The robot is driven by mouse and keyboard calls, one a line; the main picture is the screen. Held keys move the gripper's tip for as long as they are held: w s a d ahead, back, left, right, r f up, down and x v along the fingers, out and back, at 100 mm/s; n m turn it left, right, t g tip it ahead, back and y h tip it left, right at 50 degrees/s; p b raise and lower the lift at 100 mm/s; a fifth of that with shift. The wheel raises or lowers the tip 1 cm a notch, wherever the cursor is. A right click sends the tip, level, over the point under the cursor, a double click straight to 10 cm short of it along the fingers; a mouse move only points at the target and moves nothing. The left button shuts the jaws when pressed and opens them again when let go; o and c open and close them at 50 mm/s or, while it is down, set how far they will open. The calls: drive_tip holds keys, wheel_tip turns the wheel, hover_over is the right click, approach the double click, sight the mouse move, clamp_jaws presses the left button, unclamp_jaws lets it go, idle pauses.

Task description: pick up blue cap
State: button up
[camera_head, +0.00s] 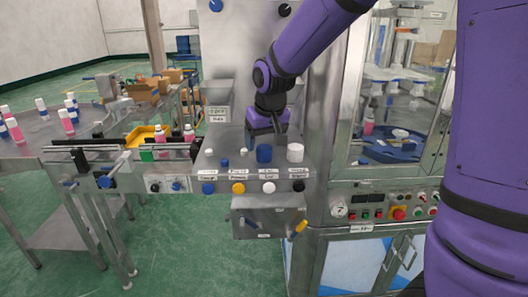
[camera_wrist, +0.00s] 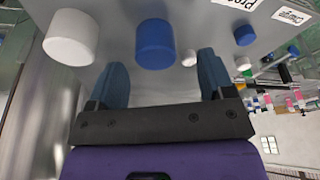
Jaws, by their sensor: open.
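The blue cap (camera_head: 264,154) is a short upright cylinder on the steel shelf (camera_head: 210,152). In the wrist view the blue cap (camera_wrist: 155,44) shows between the directions of the two fingers, beyond their tips. My gripper (camera_head: 267,136) is above and just behind the blue cap in the head view. In the wrist view my gripper (camera_wrist: 163,68) is open, with a wide empty gap between its dark blue fingers. The gripper appears apart from the cap, though the exact distance is hard to tell.
A white cap (camera_head: 295,153) stands close on the right of the blue cap. A small blue piece (camera_head: 224,163) and small white pieces (camera_head: 243,153) stand to its left. Coloured knobs (camera_head: 238,188) line the shelf front. A machine cabinet (camera_head: 345,100) rises at the right.

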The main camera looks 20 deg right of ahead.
sight(263, 158)
drive_tip(key=x, duration=0.4)
drive_tip(key=shift+d, duration=0.3)
drive_tip(key=c, duration=1)
